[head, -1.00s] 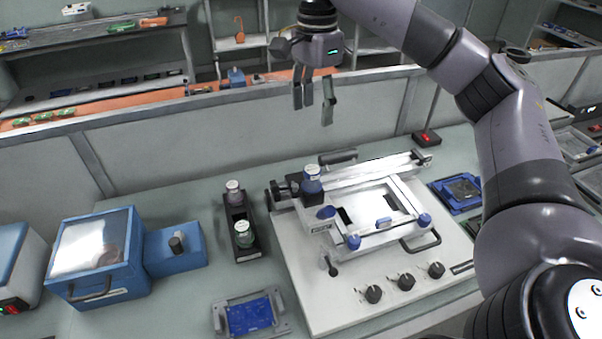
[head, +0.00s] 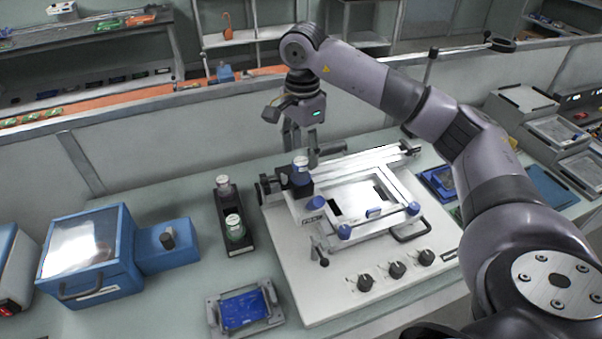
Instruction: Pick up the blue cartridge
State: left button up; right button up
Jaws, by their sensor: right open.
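The blue cartridge (head: 301,176), with a white cap, stands upright in a black holder at the back left of the white stencil printer (head: 290,262). My right gripper (head: 301,150) is open, fingers down, just above the cartridge cap in the picture. Its fingers appear at or slightly behind the cap; I cannot tell whether they touch or surround it. My left gripper is not in view.
A black rack (head: 246,250) left of the printer holds a dark cartridge (head: 225,190) and a green one (head: 235,228). A blue box machine (head: 110,285) is farther left. A blue board (head: 243,309) lies in a grey fixture in front.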

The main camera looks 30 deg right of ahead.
aim_at(301, 160)
jog(key=f, duration=0.1)
jog(key=f+p, duration=0.1)
jog(key=f, duration=0.2)
jog(key=shift+w+f, duration=0.1)
jog(key=shift+w, duration=0.15)
jog(key=shift+c, duration=0.4)
grip_shut()
